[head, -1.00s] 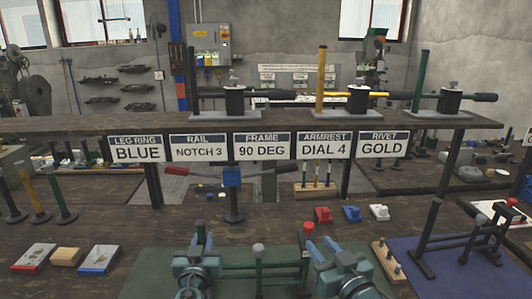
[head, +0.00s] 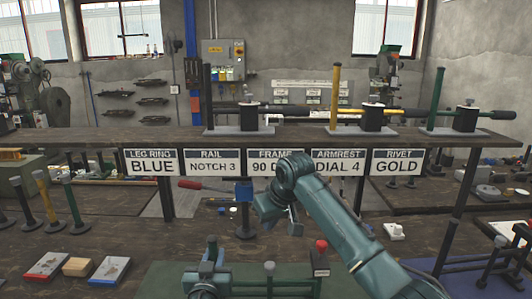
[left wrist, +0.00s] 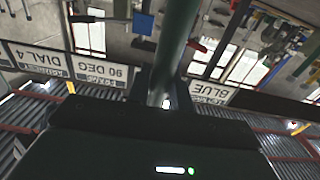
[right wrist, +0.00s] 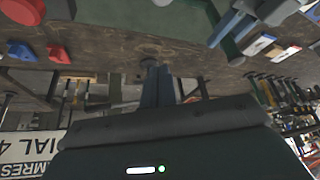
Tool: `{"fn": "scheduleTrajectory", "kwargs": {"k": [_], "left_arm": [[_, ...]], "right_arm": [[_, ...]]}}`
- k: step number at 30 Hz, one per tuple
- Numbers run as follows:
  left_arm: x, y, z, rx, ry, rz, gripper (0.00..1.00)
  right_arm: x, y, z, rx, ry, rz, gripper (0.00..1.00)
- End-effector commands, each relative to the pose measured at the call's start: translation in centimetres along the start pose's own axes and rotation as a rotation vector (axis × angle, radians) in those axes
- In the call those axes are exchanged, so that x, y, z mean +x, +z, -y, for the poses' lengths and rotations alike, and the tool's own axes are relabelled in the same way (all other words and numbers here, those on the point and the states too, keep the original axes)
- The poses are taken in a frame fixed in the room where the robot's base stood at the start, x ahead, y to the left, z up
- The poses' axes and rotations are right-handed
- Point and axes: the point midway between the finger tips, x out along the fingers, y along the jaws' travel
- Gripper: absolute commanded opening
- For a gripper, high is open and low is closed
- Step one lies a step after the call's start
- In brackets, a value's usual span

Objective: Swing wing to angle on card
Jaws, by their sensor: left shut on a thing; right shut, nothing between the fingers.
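The angle card FRAME 90 DEG (head: 257,168) hangs under the shelf, partly covered by my right arm in the head view. It also shows upside down in the left wrist view (left wrist: 100,72). The green frame (head: 270,282) stands on the green mat at the front; I cannot tell its wing's angle. My left gripper (left wrist: 163,88) is shut on a green tube of the frame (left wrist: 178,35); in the head view the grip is low and mostly hidden. My right gripper (head: 295,228) is raised, shut and empty; its fingers also show in the right wrist view (right wrist: 157,85).
A dark frame (head: 480,262) stands on a blue mat at right. Lever presses (head: 375,118) line the shelf above.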

Motion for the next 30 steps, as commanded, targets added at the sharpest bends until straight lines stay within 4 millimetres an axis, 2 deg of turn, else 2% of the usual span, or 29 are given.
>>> {"fn": "scheduleTrajectory", "kwargs": {"k": [5,21,30], "left_arm": [[0.1,-0.2,0.0,-0.005,0.0,-0.004,0.0],[0.1,-0.2,0.0,-0.005,0.0,-0.003,0.0],[0.1,-0.2,-0.1,-0.004,0.001,-0.003,0.0]], "right_arm": [[0.0,0.2,0.0,-0.009,0.008,0.031,0.0],[6.5,3.6,-0.1,-0.007,0.007,0.031,0.0],[8.3,4.5,-0.1,-0.007,0.007,0.027,0.0]]}}
